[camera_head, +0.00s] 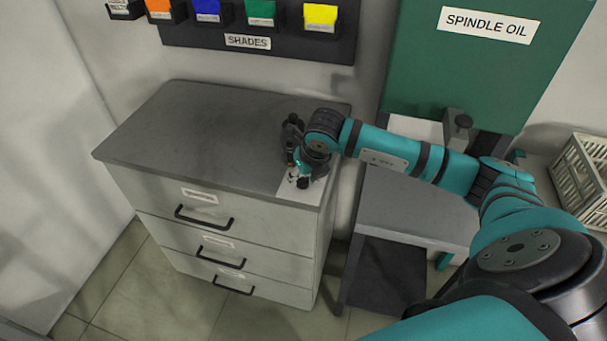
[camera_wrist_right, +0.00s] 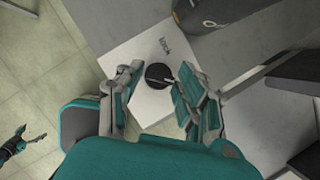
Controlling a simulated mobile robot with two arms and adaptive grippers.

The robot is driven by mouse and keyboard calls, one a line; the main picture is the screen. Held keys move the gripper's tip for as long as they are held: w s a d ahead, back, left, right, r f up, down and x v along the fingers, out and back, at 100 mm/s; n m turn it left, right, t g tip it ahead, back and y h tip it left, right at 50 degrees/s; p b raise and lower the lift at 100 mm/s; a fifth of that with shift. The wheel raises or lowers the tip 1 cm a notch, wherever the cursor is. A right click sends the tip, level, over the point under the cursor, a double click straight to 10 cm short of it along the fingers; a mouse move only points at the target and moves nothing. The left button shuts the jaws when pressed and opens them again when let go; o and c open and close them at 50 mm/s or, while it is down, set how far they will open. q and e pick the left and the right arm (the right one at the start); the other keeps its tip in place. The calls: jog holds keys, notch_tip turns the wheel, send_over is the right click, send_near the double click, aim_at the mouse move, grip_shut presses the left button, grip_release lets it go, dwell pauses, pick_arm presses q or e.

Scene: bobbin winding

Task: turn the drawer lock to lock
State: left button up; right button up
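The drawer cabinet (camera_head: 215,210) is grey with three black-handled drawers, all shut. A white plate (camera_head: 287,190) lies at the front right corner of its dark top. In the right wrist view, the plate (camera_wrist_right: 122,57) bears a printed word that seems to read "lock" and a round black lock knob (camera_wrist_right: 157,76) with a pale pointer line. My right gripper (camera_head: 301,177) is over this corner. In the wrist view its fingers (camera_wrist_right: 158,90) stand apart on either side of the knob, open and not clearly touching it. My left gripper seems to show at the wrist view's left edge (camera_wrist_right: 22,142), small.
A low grey table (camera_head: 415,210) stands right of the cabinet. A green "SPINDLE OIL" cabinet (camera_head: 470,75) and a rack of coloured shade bins (camera_head: 262,40) are behind. A pale crate (camera_head: 583,175) is at far right. The cabinet top's left side is clear.

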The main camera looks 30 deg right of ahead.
jog(key=c, duration=0.6)
jog(key=shift+f+n+b, duration=0.15)
jog(key=shift+n+b, duration=0.35)
jog(key=shift+b, duration=0.3)
jog(key=shift+c, duration=0.2)
jog(key=n+y+b, duration=0.1)
jog(key=n+b, duration=0.2)
jog(key=shift+w+d+y+b, duration=0.1)
jog(key=shift+d+y+b, duration=0.05)
jog(key=shift+y+b, duration=0.15)
jog(key=n+y+b, duration=0.1)
jog(key=n+b, duration=0.1)
jog(key=shift+n+g, duration=0.3)
jog(key=shift+n, duration=0.1)
jog(key=n+y+b, duration=0.1)
jog(key=n, duration=0.1)
jog(key=shift+n+g, duration=0.3)
jog(key=n+b, duration=0.1)
jog(key=n, duration=0.1)
jog(key=shift+w+d+n+g+y+b, duration=0.1)
jog(key=shift+n+g+y+b, duration=0.2)
jog(key=shift+n+g, duration=0.1)
jog(key=n+g, duration=0.1)
jog(key=n, duration=0.1)
jog(key=n+g+b, duration=0.1)
jog(key=n, duration=0.2)
jog(key=shift+w+r+n+y, duration=0.1)
jog(key=shift+r+n+y, duration=0.1)
jog(key=shift+n+y, duration=0.1)
